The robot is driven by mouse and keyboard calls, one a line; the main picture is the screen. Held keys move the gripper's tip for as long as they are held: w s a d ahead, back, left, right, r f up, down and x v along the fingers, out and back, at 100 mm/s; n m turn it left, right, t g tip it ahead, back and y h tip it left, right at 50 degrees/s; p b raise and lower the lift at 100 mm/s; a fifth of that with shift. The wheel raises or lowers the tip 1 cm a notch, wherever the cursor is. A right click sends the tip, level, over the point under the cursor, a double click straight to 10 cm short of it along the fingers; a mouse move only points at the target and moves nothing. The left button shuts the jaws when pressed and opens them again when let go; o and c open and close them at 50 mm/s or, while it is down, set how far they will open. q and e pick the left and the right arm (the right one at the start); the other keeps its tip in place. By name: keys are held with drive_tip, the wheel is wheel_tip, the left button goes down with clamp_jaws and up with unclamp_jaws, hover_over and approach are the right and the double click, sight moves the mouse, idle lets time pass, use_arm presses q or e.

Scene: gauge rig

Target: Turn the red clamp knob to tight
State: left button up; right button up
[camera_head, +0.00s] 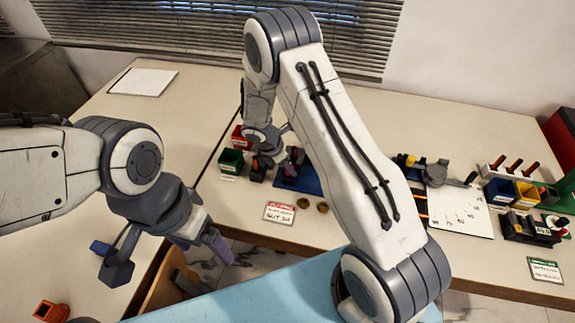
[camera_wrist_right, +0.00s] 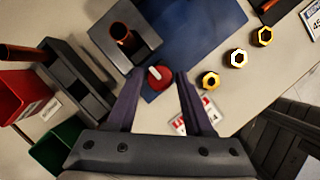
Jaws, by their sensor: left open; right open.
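The red clamp knob (camera_wrist_right: 156,82) has a white mark on its top and sits beside a dark grey clamp block (camera_wrist_right: 104,38) at the edge of a blue mat (camera_wrist_right: 197,30). A copper-coloured rod stands in the block's opening. My right gripper (camera_wrist_right: 158,80) is open, with its fingertips on either side of the knob in the wrist view; I cannot tell whether they touch it. In the head view my right gripper (camera_head: 275,162) is over the blue mat (camera_head: 306,181) and partly hides the clamp. My left gripper (camera_head: 168,260) is open and empty, far from the clamp, at the lower left.
Red (camera_wrist_right: 16,88) and green (camera_wrist_right: 57,148) bins and a dark slotted rack (camera_wrist_right: 75,80) stand left of the clamp. Brass nuts (camera_wrist_right: 238,58) and a label card (camera_head: 279,213) lie nearby. A white graduated plate (camera_head: 458,210) and small bins (camera_head: 500,191) are at the right.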

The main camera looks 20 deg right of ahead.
clamp_jaws()
drive_tip(key=shift+m, duration=0.4)
drive_tip(key=shift+w+m+g, duration=0.1)
drive_tip(key=shift+m+g, duration=0.4)
drive_tip(key=shift+m, duration=0.5)
drive_tip(key=m+g, duration=0.1)
drive_tip(key=m, duration=0.2)
drive_tip(key=shift+w, duration=0.1)
drive_tip(key=m+g+b, duration=0.1)
drive_tip(key=m, duration=0.2)
drive_tip(key=m+g+y, duration=0.1)
drive_tip(key=m, duration=0.3)
drive_tip(key=shift+w+d+y+b, duration=0.1)
drive_tip(key=shift+w+y+b, duration=0.05)
drive_tip(key=shift+y+b, duration=0.2)
drive_tip(key=m+y, duration=0.1)
drive_tip(key=m, duration=0.1)
drive_tip(key=m+g+y+b, duration=0.1)
drive_tip(key=m, duration=0.2)
drive_tip(key=shift+d, duration=0.15)
